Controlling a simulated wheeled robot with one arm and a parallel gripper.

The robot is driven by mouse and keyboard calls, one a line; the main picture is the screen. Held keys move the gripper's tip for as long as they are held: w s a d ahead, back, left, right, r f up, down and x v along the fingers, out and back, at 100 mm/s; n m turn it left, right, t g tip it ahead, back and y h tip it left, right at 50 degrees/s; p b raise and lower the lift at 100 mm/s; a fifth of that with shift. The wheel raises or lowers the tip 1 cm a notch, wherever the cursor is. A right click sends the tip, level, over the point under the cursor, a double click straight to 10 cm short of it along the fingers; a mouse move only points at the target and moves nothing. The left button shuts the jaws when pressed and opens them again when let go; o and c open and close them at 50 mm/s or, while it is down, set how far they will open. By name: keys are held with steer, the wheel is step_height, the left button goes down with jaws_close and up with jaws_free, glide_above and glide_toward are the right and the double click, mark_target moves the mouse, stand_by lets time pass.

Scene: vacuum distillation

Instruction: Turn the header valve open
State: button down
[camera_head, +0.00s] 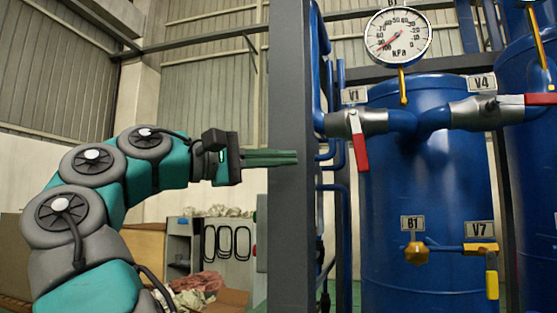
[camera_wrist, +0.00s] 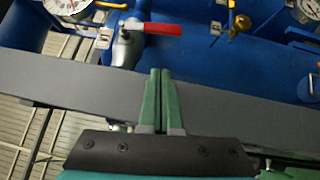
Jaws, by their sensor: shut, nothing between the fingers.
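Valve V1 (camera_head: 356,123) has a grey body on the blue pipe at the upper left of the tank, and its red handle (camera_head: 361,153) hangs down. Valve V4 (camera_head: 490,112) is at the right with a red handle (camera_head: 540,99) lying level. No label reads "header". My gripper (camera_head: 296,157) is shut and empty, left of V1's handle and apart from it, its fingertips overlapping the grey column. In the wrist view my gripper (camera_wrist: 160,71) has its fingers together below a red handle (camera_wrist: 162,28) on a grey valve body (camera_wrist: 127,45).
The grey upright column (camera_head: 290,80) stands between my arm and the valves; it crosses the wrist view (camera_wrist: 60,80). A blue tank (camera_head: 425,190) stands behind, with a kPa gauge (camera_head: 398,36) above. Yellow-handled V7 (camera_head: 491,284) is lower right. Boxes and clutter (camera_head: 205,285) lie behind my arm.

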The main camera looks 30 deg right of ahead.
mark_target(359, 141)
steer(key=s+d+b, duration=0.3)
steer(key=d, duration=0.6)
steer(key=shift+s+d+r, duration=0.25)
steer(key=shift+d+r, duration=0.1)
steer(key=shift+r, duration=0.1)
steer(key=shift+r, duration=0.15)
steer(key=shift+w+a+r+n+h, duration=0.1)
steer(key=shift+a+r+n+h, duration=0.1)
steer(key=shift+r+h, duration=0.15)
steer(key=shift+a+r+n+h, duration=0.1)
steer(key=shift+r+n+h, duration=0.15)
steer(key=shift+r, duration=0.15)
